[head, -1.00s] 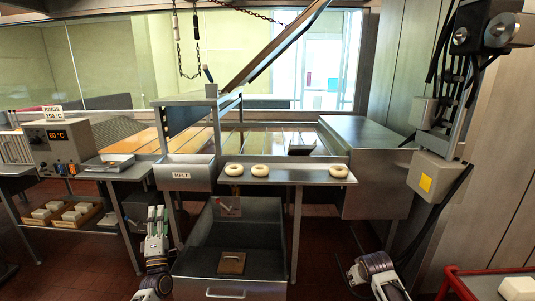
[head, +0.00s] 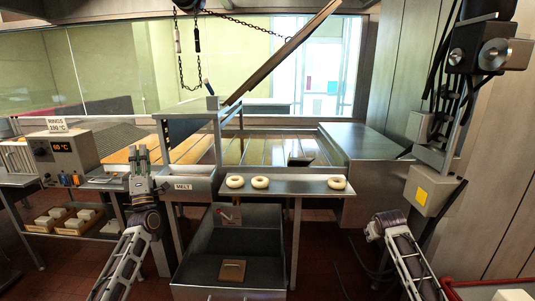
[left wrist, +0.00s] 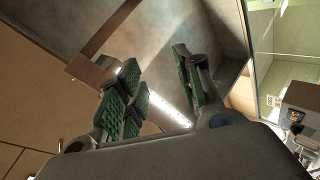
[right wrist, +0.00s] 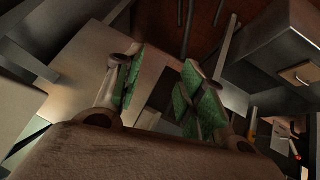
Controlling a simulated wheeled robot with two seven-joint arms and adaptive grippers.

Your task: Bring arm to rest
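In the right wrist view the right gripper's green-padded fingers (right wrist: 158,72) are apart and empty.
Three pale rings (head: 260,183) lie on the metal shelf (head: 300,184). An open grey bin (head: 238,247) stands below it. A control box (head: 62,150) and a bench are at left. A large metal cabinet (head: 362,145) stands at right. Red floor shows between them.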

